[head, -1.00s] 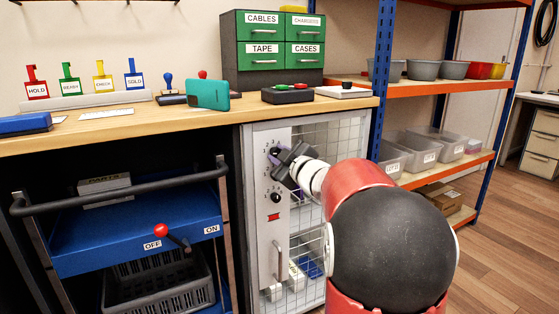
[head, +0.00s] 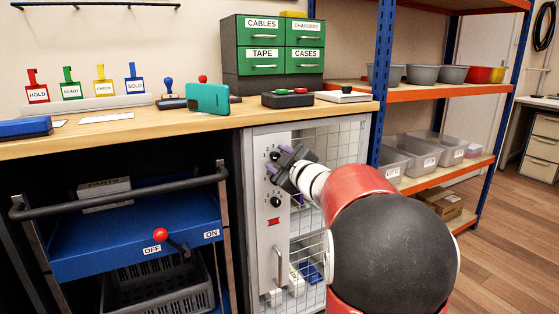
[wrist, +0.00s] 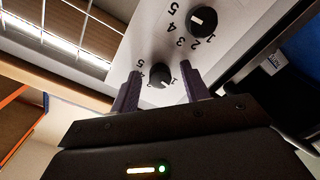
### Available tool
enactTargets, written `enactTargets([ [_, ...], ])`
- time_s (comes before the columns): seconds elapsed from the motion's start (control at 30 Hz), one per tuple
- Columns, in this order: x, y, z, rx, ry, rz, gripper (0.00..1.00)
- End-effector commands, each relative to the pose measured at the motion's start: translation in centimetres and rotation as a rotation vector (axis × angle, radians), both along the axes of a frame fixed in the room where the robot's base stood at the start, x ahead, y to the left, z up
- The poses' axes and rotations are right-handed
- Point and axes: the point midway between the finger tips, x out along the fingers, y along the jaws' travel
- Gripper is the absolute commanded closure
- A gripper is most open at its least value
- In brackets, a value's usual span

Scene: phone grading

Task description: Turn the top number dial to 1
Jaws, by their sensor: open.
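The top number dial (head: 274,156) is a black round knob on the light grey panel of a cabinet under the workbench. In the wrist view the top dial (wrist: 160,75) sits between the two fingertips of my gripper (wrist: 160,80), with a gap visible on both sides. Its white mark is on the side towards the printed 1; the exact setting is hard to tell. In the head view my gripper (head: 277,163) is open at the dial and partly covers it and its numbers. Whether the fingers touch the knob cannot be told.
A second number dial (head: 276,201) sits just below on the same panel, and shows in the wrist view too (wrist: 202,20). Below it are a red marker (head: 274,221) and a vertical handle (head: 278,264). A wire mesh door (head: 340,140) is to the right, a blue trolley (head: 120,246) to the left.

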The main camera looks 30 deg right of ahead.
Motion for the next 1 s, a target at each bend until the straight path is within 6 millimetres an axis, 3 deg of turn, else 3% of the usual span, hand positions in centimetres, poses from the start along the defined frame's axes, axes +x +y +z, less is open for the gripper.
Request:
enactTargets([
  [0.17,-1.4,-0.1,0.1,0.0,-0.001,-0.001,0.54],
  [0.53,-7.1,-0.4,0.2,-0.001,-0.001,-0.001,0.54],
  [1.0,-7.8,-0.4,0.1,0.0,0.0,0.0,0.54],
])
